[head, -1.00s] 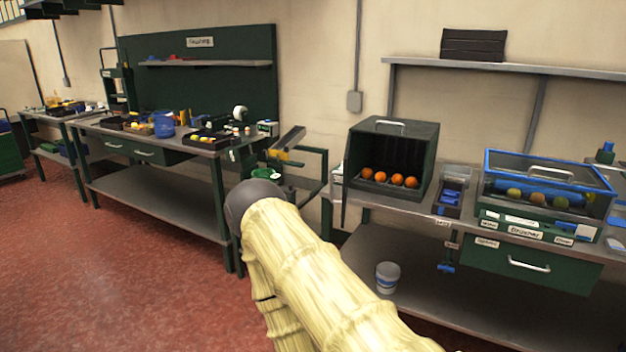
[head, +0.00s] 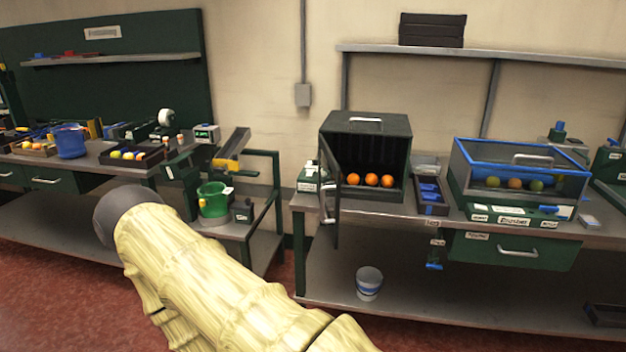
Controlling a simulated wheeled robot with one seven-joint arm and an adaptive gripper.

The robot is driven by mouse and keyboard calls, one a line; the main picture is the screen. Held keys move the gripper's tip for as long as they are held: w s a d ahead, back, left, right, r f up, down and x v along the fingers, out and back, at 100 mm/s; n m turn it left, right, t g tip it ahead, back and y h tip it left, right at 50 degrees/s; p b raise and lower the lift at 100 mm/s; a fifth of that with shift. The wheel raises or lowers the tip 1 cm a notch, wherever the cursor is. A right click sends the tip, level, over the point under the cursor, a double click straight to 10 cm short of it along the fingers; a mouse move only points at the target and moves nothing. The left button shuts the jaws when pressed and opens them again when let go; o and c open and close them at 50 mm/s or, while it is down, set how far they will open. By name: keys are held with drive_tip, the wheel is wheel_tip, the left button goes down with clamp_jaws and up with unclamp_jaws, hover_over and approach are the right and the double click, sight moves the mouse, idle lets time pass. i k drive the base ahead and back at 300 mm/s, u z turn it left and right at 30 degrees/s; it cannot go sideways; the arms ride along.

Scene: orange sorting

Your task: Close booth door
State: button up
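The booth (head: 384,127) is a dark green box with a handle on top, standing on the right-hand bench. Its front is open, and several oranges (head: 371,180) sit in a row inside. The booth door (head: 331,192) is hinged at the left front edge and stands swung open, pointing toward me, with a handle near its lower part. My arm, in a cream ribbed sleeve, reaches across the lower left. My gripper is not visible in the head view.
A blue-framed brusher (head: 520,170) with fruit stands right of the booth, with a blue-lined tray (head: 430,193) between them. A green bucket (head: 213,199) stands on a low stand to the left.

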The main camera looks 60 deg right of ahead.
sight(320, 187)
drive_tip(key=z, duration=0.5)
drive_tip(key=i, duration=0.85)
drive_tip(key=z, duration=1.35)
drive_tip(key=i, duration=0.4)
drive_tip(key=z, duration=0.35)
drive_tip(key=k, duration=0.5)
drive_tip(key=u, duration=1.75)
drive_tip(key=i, duration=0.85)
drive_tip(key=z, duration=1.9)
drive_tip(key=i, duration=0.15)
drive_tip(key=u, duration=0.05)
